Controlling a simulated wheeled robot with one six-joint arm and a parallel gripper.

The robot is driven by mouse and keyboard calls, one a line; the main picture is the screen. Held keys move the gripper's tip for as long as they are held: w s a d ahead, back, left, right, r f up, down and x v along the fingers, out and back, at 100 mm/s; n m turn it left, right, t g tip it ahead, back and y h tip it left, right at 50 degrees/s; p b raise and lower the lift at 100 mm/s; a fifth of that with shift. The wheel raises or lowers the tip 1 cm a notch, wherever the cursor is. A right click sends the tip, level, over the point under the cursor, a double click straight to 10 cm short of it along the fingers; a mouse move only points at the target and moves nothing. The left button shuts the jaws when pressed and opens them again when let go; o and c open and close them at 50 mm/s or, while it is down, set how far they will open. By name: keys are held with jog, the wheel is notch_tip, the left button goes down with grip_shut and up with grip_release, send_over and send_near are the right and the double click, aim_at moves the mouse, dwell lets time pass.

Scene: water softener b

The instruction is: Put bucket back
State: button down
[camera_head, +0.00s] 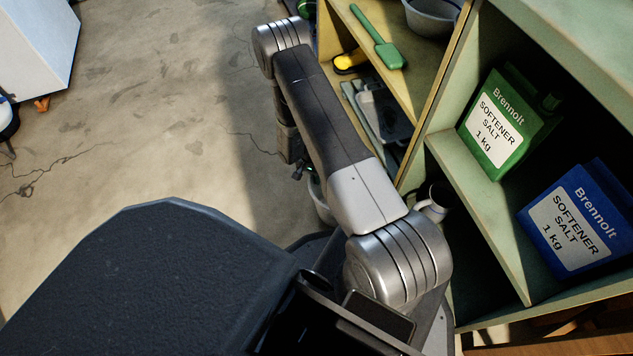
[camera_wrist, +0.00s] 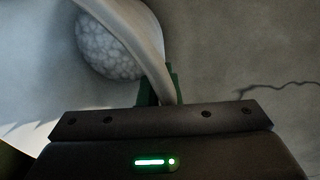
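A pale bucket (camera_wrist: 60,70) fills the left of the wrist view, with pale, lumpy material (camera_wrist: 108,45) at its bottom. Its rim runs down between the green fingertips of my gripper (camera_wrist: 161,88), which appears shut on it. In the head view, part of the bucket (camera_head: 321,197) shows low beside the shelf, mostly hidden behind my arm. The fingertips are hidden in that view, and I cannot tell whether the bucket touches the floor.
A white cabinet (camera_head: 35,45) stands upper left. The cracked floor (camera_head: 150,130) between is clear.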

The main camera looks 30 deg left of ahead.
jog(key=shift+f, duration=0.9)
jog(key=c, duration=1.6)
grip_release()
jog(key=shift+c, duration=0.2)
notch_tip(320, 180, up, 12)
jog(key=a+p, duration=0.1)
jog(key=p, duration=0.2)
jog(key=shift+a+p, duration=0.2)
jog(key=shift+p, duration=0.15)
